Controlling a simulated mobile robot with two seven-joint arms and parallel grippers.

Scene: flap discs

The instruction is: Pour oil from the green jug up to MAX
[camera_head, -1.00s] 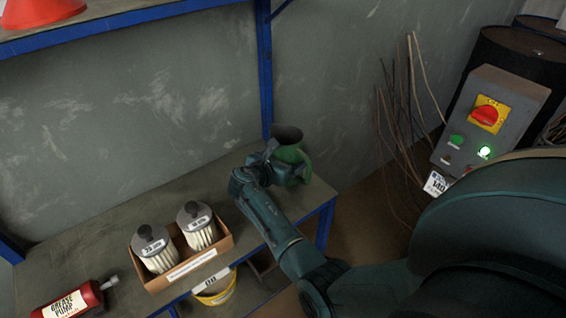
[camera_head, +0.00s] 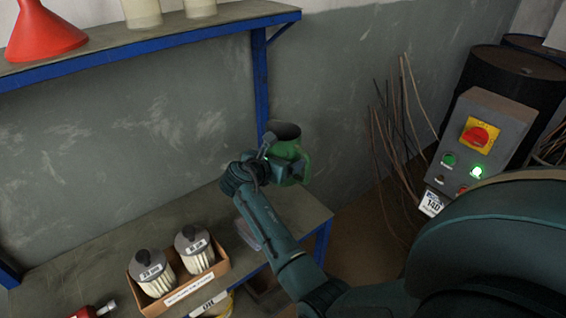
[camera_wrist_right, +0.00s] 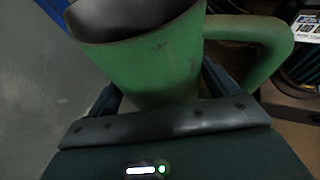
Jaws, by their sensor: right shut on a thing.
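The green jug (camera_head: 288,152) has a dark, wide mouth at its top and a handle on its right side. My right gripper (camera_head: 268,163) is shut on the jug, which appears held above the right end of the workbench. In the right wrist view the jug (camera_wrist_right: 160,65) stands between the fingers of the right gripper (camera_wrist_right: 160,105), with its handle to the right. The oil inside cannot be made out. No MAX mark shows in these views. My left gripper is not in view.
A cardboard box (camera_head: 212,276) with two filter cartridges stands on the workbench (camera_head: 80,258). A blue-edged shelf (camera_head: 150,42) above carries a red funnel (camera_head: 42,35) and pale containers. A grey control box (camera_head: 482,140) with a red switch stands right. Thin rods lean against the wall.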

